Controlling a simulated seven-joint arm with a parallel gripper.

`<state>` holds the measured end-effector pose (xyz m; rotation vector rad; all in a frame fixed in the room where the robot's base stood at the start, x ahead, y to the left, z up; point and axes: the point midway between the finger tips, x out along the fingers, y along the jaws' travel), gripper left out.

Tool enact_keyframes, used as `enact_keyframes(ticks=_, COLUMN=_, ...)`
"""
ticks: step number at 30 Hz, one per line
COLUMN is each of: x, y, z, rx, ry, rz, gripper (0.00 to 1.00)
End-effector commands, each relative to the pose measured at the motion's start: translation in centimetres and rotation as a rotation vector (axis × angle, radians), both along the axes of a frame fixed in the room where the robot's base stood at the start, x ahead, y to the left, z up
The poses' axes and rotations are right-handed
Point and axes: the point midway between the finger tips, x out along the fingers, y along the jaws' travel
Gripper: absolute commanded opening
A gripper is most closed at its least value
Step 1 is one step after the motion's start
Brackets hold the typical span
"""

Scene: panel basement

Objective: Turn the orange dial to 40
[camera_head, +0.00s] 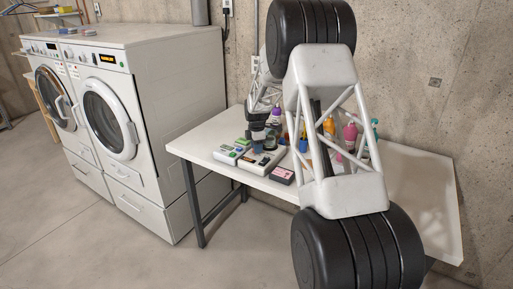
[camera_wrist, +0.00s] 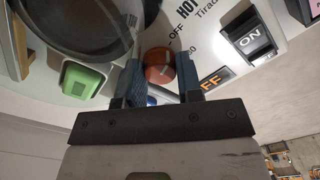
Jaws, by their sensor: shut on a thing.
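The orange dial (camera_wrist: 159,66) shows in the wrist view as a small round reddish-orange knob with a pale mark. It sits on a white panel (camera_wrist: 214,42) with the printed words HOT and OFF and some numbers. My gripper (camera_wrist: 158,75) has a dark finger on each side of the dial and is shut on it. The fingers hide parts of the dial's sides. I cannot read which number the dial's mark points to. In the head view, my gripper (camera_head: 264,131) is down at the devices on the table, and the dial cannot be made out there.
A black ON switch (camera_wrist: 250,40), a green button (camera_wrist: 83,80) and a large dark round part (camera_wrist: 75,25) lie close to my fingers. Several bottles (camera_head: 350,136) and a small pink-topped box (camera_head: 282,175) stand on the white table (camera_head: 415,195). Its right end is clear.

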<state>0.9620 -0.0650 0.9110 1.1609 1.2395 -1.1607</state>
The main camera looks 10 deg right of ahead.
Motion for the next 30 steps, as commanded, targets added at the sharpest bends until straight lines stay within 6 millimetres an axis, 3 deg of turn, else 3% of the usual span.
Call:
enact_keyframes(ticks=18, x=-0.05, y=0.04, z=0.01, rx=0.0, ry=0.0, rz=-0.249, gripper=0.1)
enact_keyframes(ticks=28, x=-0.05, y=0.05, z=0.01, rx=0.0, ry=0.0, rz=-0.263, gripper=0.1)
enact_keyframes(ticks=29, x=-0.05, y=0.05, z=0.01, rx=0.0, ry=0.0, rz=-0.262, gripper=0.36)
enact_keyframes(ticks=30, x=-0.05, y=0.05, z=0.01, rx=0.0, ry=0.0, rz=-0.262, gripper=0.42)
